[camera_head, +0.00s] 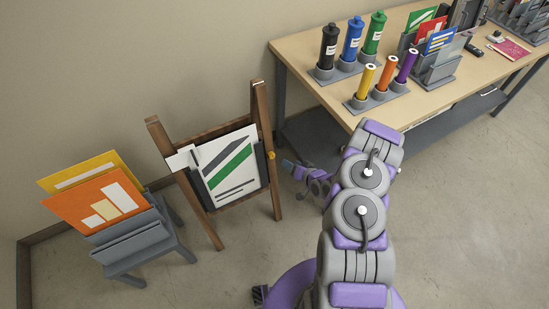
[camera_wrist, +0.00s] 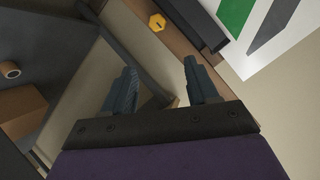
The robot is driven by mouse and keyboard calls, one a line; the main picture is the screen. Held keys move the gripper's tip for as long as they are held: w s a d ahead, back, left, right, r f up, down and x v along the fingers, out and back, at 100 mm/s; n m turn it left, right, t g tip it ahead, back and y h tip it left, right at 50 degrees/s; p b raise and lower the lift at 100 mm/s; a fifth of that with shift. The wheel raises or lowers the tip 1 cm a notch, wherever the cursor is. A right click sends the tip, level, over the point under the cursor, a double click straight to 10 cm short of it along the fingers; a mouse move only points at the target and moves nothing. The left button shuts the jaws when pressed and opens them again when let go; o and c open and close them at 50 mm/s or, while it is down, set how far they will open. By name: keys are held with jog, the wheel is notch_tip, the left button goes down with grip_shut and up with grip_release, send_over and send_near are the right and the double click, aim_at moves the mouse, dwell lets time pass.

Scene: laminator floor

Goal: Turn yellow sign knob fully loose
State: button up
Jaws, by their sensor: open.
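The yellow knob (camera_head: 271,156) sits on the right post of a wooden easel sign stand (camera_head: 260,110), beside the dark holder of the sign. In the wrist view the yellow knob (camera_wrist: 157,22) shows as a small hexagon on the brown post, ahead of the fingertips and between their lines. The white sign sheet (camera_head: 231,165) with green and grey stripes leans in the stand. My gripper (camera_head: 288,168) is to the right of the knob, apart from it. In the wrist view my gripper (camera_wrist: 160,75) is open with nothing between its fingers.
A grey rack (camera_head: 140,245) with orange and yellow sheets stands left of the easel. A wooden table (camera_head: 300,48) at the right holds bottles, rolls and sheet racks. The wall is close behind the easel. The floor in front is clear.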

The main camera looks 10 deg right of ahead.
jog(key=m+t, duration=0.2)
send_near(273, 157)
jog(key=b+x, duration=0.5)
jog(key=x, duration=0.2)
jog(key=shift+w+a+f+b, duration=0.1)
jog(key=shift+w+a+b, duration=0.05)
jog(key=shift+b, duration=0.15)
jog(key=shift+w+a, duration=0.15)
jog(key=shift+w, duration=0.4)
jog(key=shift+c, duration=0.2)
jog(key=c, duration=1)
